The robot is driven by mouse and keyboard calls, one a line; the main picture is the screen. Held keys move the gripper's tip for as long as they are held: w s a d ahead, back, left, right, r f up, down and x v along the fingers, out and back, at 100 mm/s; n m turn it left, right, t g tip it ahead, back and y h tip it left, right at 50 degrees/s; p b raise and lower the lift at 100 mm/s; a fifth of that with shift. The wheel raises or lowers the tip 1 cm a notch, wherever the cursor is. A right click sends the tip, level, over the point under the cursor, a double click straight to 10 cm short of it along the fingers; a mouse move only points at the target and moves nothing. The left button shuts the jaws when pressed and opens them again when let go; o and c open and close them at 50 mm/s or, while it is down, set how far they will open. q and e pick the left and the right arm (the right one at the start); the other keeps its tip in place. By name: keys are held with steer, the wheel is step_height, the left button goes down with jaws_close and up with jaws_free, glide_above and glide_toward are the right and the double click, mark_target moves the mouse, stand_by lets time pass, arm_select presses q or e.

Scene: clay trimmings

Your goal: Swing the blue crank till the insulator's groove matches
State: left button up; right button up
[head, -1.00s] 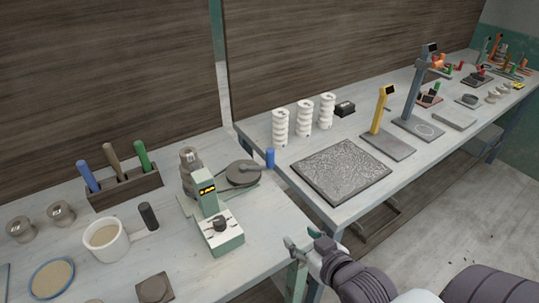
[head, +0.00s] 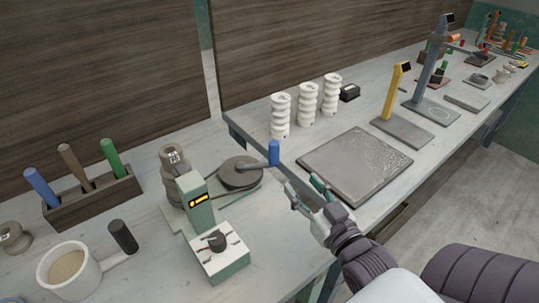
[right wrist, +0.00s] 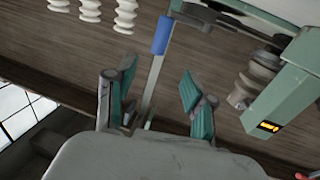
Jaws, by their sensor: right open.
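The blue crank handle (head: 274,152) stands upright at the end of a short arm on the dark round wheel (head: 240,171) of the green machine (head: 197,203). A grey-brown ribbed insulator (head: 173,160) stands on the machine behind its post; its groove cannot be made out. My right gripper (head: 305,190) is open and empty, to the right of and nearer than the blue handle, apart from it. In the right wrist view the blue handle (right wrist: 162,35) shows beyond and between the open fingers (right wrist: 158,95). My left gripper is not in view.
White insulators (head: 308,104) stand on the back right bench beside a black box (head: 349,92). A grey textured slab (head: 356,165) lies right of my gripper.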

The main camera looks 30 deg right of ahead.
mark_target(276, 155)
steer(key=shift+w+f, duration=0.35)
steer(key=shift+f, duration=0.15)
steer(key=shift+w+d+b, duration=0.15)
steer(key=shift+w+b, duration=0.5)
steer(key=shift+b, duration=0.05)
steer(key=w, duration=0.4)
steer(key=w+d, duration=0.1)
steer(key=w, duration=0.7)
steer(key=shift+w+d+r+p, duration=0.15)
steer(key=shift+d+p, duration=0.1)
steer(key=shift+p, duration=0.05)
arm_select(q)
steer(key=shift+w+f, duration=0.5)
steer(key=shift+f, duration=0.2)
arm_select(e)
jaws_close()
